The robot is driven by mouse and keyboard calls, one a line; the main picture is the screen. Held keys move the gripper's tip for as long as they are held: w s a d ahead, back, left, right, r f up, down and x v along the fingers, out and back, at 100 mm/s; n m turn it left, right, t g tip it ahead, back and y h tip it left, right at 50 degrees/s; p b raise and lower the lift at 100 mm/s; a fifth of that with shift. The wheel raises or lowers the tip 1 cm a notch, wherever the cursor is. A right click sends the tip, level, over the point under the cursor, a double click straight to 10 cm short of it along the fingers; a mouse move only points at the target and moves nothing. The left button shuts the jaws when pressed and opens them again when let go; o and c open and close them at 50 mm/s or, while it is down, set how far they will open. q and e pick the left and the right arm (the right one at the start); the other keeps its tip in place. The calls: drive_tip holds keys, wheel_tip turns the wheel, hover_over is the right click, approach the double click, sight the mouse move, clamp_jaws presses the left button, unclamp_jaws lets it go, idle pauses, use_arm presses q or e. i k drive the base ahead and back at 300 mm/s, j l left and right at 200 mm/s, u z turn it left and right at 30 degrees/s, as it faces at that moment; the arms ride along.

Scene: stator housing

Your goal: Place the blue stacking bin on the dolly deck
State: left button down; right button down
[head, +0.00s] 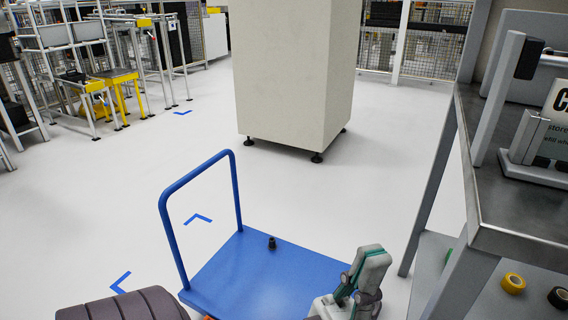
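The blue dolly deck (262,282) lies at the bottom middle of the head view, with its blue tube handle (167,217) standing up at its left end. A small black piece (272,243) stands on the deck near its far edge. No blue stacking bin shows in this view. My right gripper is out of view.
A metal workbench (510,215) stands close on the right, with yellow tape (513,283) and a black roll (558,297) on its lower shelf. A large beige cabinet (290,75) stands beyond the dolly. Open floor (120,190) lies to the left, with blue corner marks.

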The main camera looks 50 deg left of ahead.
sight(289, 289)
drive_tip(key=k+j+u, duration=0.1)
drive_tip(key=k+u, duration=0.15)
drive_tip(key=k, duration=0.3)
drive_tip(key=k+j+u, duration=0.25)
drive_tip(key=k, duration=0.35)
drive_tip(key=i+j+u, duration=0.1)
drive_tip(key=i+u, duration=0.45)
drive_tip(key=u, duration=0.2)
drive_tip(key=i+u, duration=0.35)
drive_tip(key=i+l, duration=0.15)
drive_tip(key=i, duration=0.15)
drive_tip(key=i+l, duration=0.15)
drive_tip(key=i, duration=0.15)
